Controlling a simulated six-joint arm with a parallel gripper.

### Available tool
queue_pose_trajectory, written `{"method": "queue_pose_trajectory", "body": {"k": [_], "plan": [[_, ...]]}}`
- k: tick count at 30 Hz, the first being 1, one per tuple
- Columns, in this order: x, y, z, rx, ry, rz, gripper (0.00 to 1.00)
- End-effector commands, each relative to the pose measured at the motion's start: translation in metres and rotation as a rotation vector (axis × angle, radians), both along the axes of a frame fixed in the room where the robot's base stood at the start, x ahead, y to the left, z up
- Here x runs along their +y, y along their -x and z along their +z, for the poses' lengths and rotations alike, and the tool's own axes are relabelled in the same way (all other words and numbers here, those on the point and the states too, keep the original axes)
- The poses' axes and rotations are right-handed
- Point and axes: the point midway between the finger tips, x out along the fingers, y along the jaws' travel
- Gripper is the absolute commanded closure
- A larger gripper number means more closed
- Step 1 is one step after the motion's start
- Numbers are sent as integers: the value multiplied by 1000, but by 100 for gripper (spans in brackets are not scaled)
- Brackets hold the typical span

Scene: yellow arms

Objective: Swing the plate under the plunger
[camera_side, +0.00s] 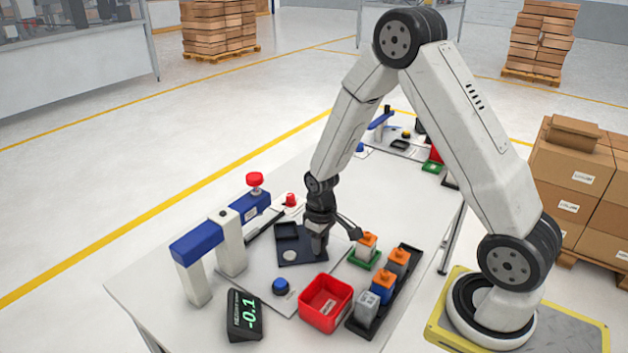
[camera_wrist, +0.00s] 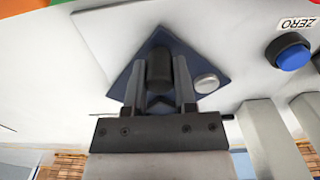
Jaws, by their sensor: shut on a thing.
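The dark blue square plate (camera_side: 312,259) lies flat on the white board, with a pale round disc (camera_side: 289,256) on it. It shows as a diamond in the wrist view (camera_wrist: 207,64), with the disc on its right corner (camera_wrist: 207,83). My gripper (camera_side: 318,252) reaches down over the plate's right side. In the wrist view it is shut on a black upright knob (camera_wrist: 159,66) on the plate. The press has a blue beam (camera_side: 205,240) on white posts and a red-topped plunger (camera_side: 255,181), left of the plate. The plunger's lower end cannot be made out.
A blue ZERO button (camera_side: 280,286), a display reading -0.1 (camera_side: 244,315) and a red bin (camera_side: 325,304) stand in front. A black tray (camera_side: 361,327) with several blocks and a green pad (camera_side: 364,260) with an orange-topped block lie right. A dark bar (camera_side: 265,223) lies left of the plate.

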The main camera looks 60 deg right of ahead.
Motion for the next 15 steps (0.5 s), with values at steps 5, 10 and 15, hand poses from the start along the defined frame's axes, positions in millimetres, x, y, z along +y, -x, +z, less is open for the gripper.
{"method": "queue_pose_trajectory", "body": {"k": [5, 10, 15], "plan": [[-1, 0, 0, 1, 0, -1, 87], [-3, -3, 0, 1, 0, -2, 87], [-7, -8, 0, -1, 0, -2, 86]]}}
